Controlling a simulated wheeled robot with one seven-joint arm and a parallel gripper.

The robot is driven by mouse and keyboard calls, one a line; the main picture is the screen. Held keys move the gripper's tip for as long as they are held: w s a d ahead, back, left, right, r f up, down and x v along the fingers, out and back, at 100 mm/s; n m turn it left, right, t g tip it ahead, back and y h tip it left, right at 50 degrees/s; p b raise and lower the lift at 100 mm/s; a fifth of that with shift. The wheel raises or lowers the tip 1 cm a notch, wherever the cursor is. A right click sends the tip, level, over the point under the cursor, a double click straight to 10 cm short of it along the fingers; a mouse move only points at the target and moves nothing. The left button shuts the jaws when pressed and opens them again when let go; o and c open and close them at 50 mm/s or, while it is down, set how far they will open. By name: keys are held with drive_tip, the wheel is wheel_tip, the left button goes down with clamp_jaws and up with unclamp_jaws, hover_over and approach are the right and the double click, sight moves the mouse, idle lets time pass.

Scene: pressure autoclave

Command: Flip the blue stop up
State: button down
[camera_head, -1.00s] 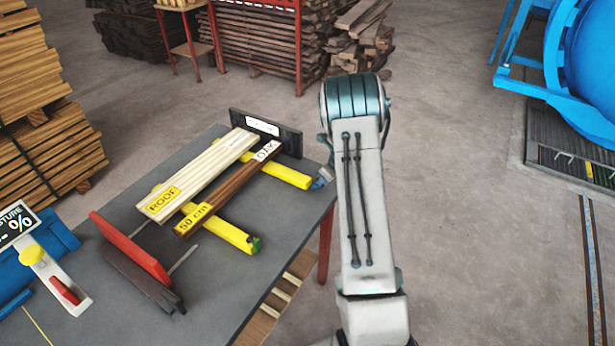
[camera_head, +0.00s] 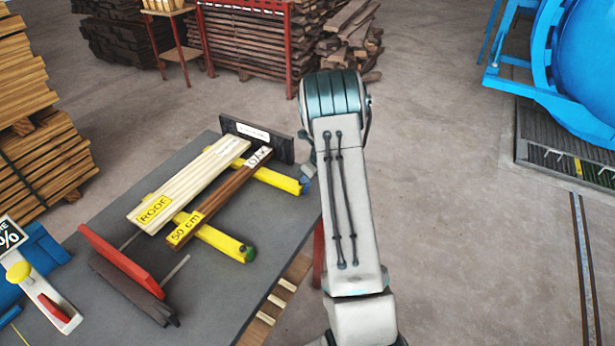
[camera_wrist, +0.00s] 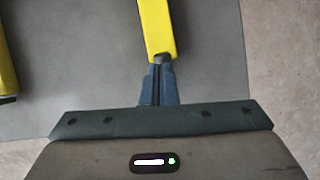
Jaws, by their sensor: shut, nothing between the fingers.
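Two yellow bars lie on the grey table. The far bar (camera_head: 276,180) ends at the right, and a small dark bluish piece (camera_wrist: 162,57) sits on that end in the wrist view; I cannot clearly tell if it is the blue stop or whether it is up or down. My gripper (camera_wrist: 160,68) is shut, its dark blue fingertips right at this piece; contact is unclear. In the head view my gripper (camera_head: 305,184) is small, at the same bar end, partly hidden by my arm. The near bar (camera_head: 222,241) ends in a green piece (camera_head: 248,254).
A pale board (camera_head: 190,186) and a brown board (camera_head: 218,199) lie across the bars against a black plate (camera_head: 257,142). A red plate (camera_head: 120,262) and a meter (camera_head: 45,295) are at left. The table's right edge is close to my gripper.

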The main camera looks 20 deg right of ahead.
drive_tip(key=shift+r, duration=0.5)
wheel_tip(320, 180, up, 10)
drive_tip(key=w+a+p, duration=0.1)
drive_tip(key=w+p, duration=0.1)
drive_tip(key=p, duration=0.3)
drive_tip(key=shift+a+f+p, duration=0.25)
drive_tip(key=shift+a+p, duration=0.1)
drive_tip(key=shift+a, duration=0.05)
drive_tip(key=shift+w+r, duration=0.1)
